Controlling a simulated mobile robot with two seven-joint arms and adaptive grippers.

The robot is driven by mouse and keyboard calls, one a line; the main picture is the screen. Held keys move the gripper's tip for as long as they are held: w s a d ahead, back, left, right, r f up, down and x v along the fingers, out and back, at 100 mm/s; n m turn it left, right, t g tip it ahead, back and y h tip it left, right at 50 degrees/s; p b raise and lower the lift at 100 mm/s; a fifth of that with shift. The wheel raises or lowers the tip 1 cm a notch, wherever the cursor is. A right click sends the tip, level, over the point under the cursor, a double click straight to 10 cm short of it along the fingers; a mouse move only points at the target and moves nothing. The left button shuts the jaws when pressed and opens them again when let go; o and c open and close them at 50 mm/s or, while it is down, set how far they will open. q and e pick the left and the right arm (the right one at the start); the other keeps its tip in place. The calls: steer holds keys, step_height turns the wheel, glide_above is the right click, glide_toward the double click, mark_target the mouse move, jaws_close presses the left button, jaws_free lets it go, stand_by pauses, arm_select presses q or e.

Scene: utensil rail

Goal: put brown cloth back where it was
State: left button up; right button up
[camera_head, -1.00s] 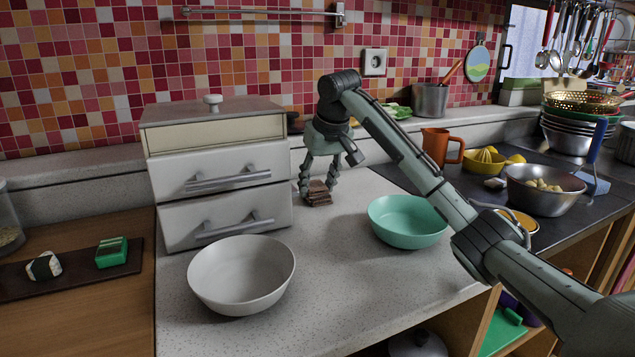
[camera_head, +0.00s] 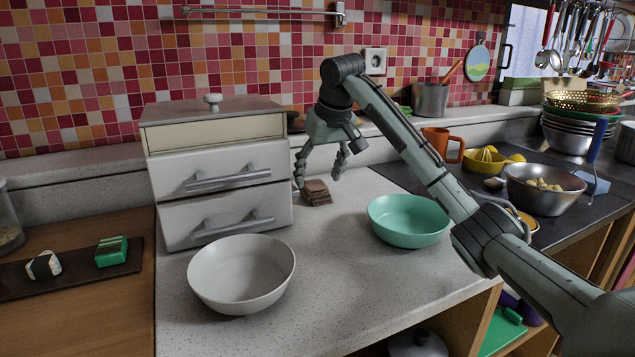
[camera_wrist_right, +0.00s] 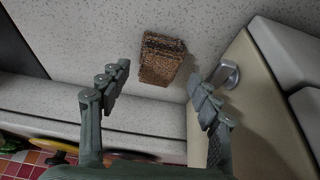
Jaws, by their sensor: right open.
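The brown cloth (camera_head: 316,193) is a small folded stack lying on the speckled counter, just right of the white drawer unit (camera_head: 222,222). My right gripper (camera_head: 319,174) is open and empty above and slightly behind the cloth. In the right wrist view the cloth (camera_wrist_right: 161,60) lies on the counter beyond the two spread fingertips (camera_wrist_right: 160,80), apart from them. The drawer unit also shows in the right wrist view (camera_wrist_right: 262,115), close beside one finger. My left gripper is not in view.
A white bowl (camera_head: 242,298) stands in front of the drawers, and a green bowl (camera_head: 408,232) stands to the right under my right arm. A metal rail (camera_head: 262,12) hangs empty on the tiled wall. An orange mug (camera_head: 437,141) is farther right. The counter between the bowls is clear.

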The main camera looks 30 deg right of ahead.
steer(key=v, duration=0.9)
steer(key=shift+r, duration=0.25)
steer(key=shift+s, duration=0.1)
stand_by(0.9)
